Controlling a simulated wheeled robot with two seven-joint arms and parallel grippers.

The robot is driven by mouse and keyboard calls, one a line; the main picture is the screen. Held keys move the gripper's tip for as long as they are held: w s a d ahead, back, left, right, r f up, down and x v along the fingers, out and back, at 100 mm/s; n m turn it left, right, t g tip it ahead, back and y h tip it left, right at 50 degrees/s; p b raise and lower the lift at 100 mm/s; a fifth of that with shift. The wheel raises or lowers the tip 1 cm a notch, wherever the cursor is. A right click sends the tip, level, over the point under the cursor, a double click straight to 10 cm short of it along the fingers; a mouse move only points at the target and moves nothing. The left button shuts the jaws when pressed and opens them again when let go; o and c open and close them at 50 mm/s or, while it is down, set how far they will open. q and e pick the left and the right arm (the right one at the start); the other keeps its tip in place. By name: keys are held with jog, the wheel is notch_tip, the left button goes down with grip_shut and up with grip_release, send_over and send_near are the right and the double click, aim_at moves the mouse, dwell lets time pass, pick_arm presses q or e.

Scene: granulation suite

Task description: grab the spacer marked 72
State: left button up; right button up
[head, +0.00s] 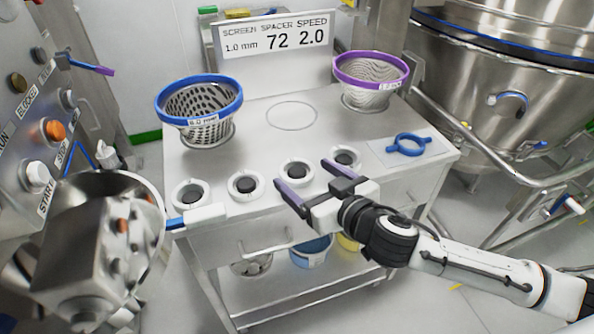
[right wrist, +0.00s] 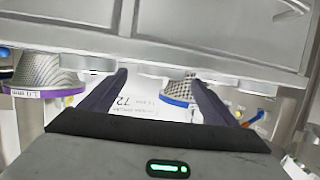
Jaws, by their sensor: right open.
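Several pale ring spacers with dark centres stand in a row along the cart's front edge: the far-left one (head: 190,195), the second (head: 243,185), the third (head: 297,172) and the far-right one (head: 345,158). Their markings are too small to read, so I cannot tell which is 72. My right gripper (head: 304,173) is open and empty, its purple fingers on either side of the third spacer in the picture. In the right wrist view, the open gripper (right wrist: 159,77) has a pale spacer (right wrist: 160,70) between its fingertips.
A sign (head: 275,38) reads screen 1.0 mm, spacer 72, speed 2.0. A blue-rimmed screen basket (head: 200,103) and a purple-rimmed one (head: 370,80) stand behind the spacers. A blue ring-shaped part (head: 408,145) lies at right. The cart top's middle (head: 265,145) is clear.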

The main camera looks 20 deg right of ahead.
jog(key=shift+x, duration=0.8)
jog(key=shift+a+r, duration=0.1)
jog(key=c, duration=1.2)
